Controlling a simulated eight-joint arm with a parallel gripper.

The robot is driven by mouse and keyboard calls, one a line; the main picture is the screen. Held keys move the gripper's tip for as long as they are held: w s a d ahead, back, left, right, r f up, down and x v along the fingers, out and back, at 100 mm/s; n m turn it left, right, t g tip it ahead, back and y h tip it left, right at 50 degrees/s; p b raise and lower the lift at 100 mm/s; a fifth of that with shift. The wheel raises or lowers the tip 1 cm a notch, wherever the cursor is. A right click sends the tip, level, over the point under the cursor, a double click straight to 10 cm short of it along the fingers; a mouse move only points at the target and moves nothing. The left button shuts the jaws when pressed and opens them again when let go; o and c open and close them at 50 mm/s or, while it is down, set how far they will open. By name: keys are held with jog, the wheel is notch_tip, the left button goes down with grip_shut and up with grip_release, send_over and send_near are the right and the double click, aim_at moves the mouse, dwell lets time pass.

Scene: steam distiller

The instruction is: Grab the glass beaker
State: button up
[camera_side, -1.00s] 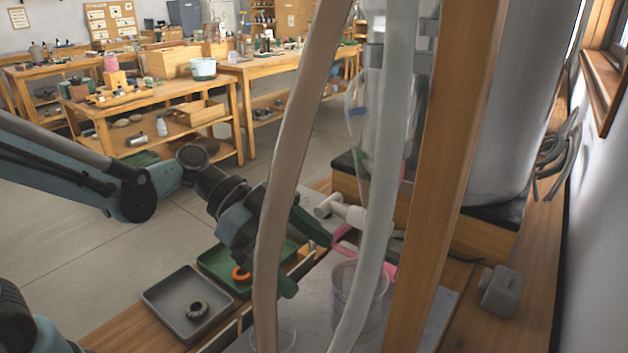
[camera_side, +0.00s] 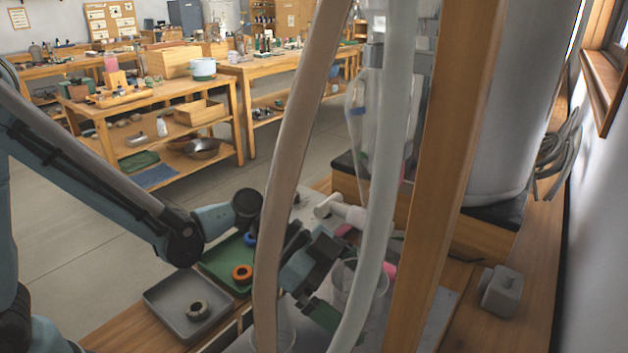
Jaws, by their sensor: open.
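A clear glass beaker (camera_side: 346,282) stands on the grey plate at lower centre, partly hidden behind a pale hose and my gripper. My gripper (camera_side: 342,288) is low at the beaker's left side, with its jaws open. One dark green finger shows in front of the beaker's lower left; the other finger is mostly hidden. I cannot tell whether the fingers touch the glass. A second clear glass vessel (camera_side: 287,338) shows at the bottom edge, partly behind the brown hose.
The brown hose (camera_side: 285,170) and pale hose (camera_side: 384,190) hang across the view, beside a wooden post (camera_side: 450,150). A green tray (camera_side: 222,262) with an orange ring and a grey tray (camera_side: 165,300) lie left. A grey block (camera_side: 500,290) sits right.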

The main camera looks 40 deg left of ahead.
jog(key=c, duration=1)
jog(key=shift+r, duration=0.2)
